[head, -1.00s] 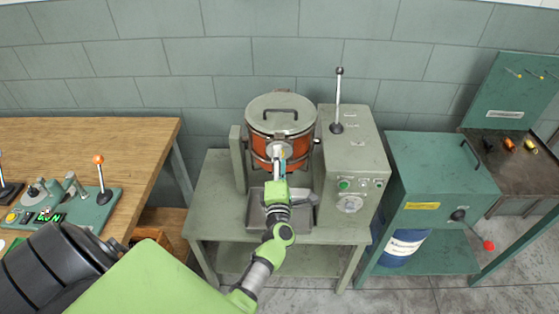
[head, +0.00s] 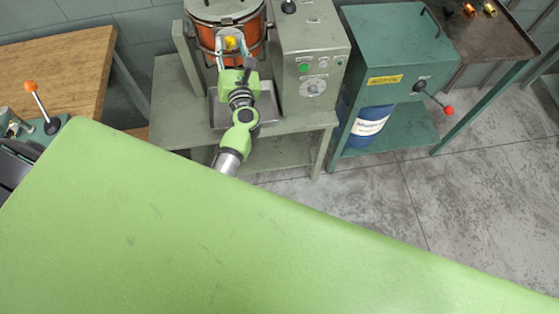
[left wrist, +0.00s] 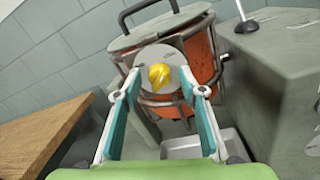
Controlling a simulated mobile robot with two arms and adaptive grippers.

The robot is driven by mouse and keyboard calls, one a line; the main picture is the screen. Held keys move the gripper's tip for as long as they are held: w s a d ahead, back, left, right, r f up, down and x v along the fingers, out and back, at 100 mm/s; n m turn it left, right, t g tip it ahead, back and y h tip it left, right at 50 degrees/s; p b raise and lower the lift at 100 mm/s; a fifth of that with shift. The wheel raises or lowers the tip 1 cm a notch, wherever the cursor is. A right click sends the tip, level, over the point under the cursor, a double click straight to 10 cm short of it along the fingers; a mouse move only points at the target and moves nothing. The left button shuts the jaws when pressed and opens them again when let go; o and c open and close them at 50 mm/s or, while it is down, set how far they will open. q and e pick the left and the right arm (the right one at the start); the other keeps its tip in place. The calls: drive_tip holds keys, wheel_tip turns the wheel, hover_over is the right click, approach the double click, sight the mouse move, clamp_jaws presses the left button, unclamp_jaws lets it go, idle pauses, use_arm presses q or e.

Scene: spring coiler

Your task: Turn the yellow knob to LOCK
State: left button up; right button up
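The yellow knob (head: 230,42) sits on a round pale plate on the front of the orange pot (head: 206,36). In the left wrist view the yellow knob (left wrist: 159,76) shows between and just beyond my fingertips, with a gap on each side. The round plate (left wrist: 150,57) has small markings that I cannot read. My left gripper (head: 233,48) is open in front of the pot, one finger to each side of the knob; it also shows in the left wrist view (left wrist: 160,84). My right gripper is not in view.
The pot's lid (left wrist: 160,28) has a dark handle. A grey control box (head: 312,45) stands right of the pot, and a metal tray (left wrist: 183,147) lies below it. A teal cabinet (head: 400,45) is further right. A wooden table (head: 60,62) is at left.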

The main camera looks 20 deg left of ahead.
use_arm(q)
drive_tip(key=n, duration=0.5)
drive_tip(key=shift+n+h+b, duration=0.3)
drive_tip(key=b+v, duration=0.4)
drive_tip(key=v, duration=0.9)
drive_tip(key=d+f+m+h+b, duration=0.1)
drive_tip(key=d+f+m+h, duration=0.2)
drive_tip(key=f+m, duration=0.5)
drive_tip(key=s+d+f+m+h+b, duration=0.1)
drive_tip(key=d+f+m+h+b, duration=0.1)
drive_tip(key=d+f+m, duration=0.3)
drive_tip(key=s+d+f+m+h+b, duration=0.1)
drive_tip(key=d+f+m+h, duration=0.3)
drive_tip(key=f+m, duration=0.7)
drive_tip(key=shift+d+f+m+g, duration=0.2)
drive_tip(key=shift+f+m+g, duration=0.15)
drive_tip(key=shift+f, duration=3.25)
drive_tip(key=shift+s, duration=0.15)
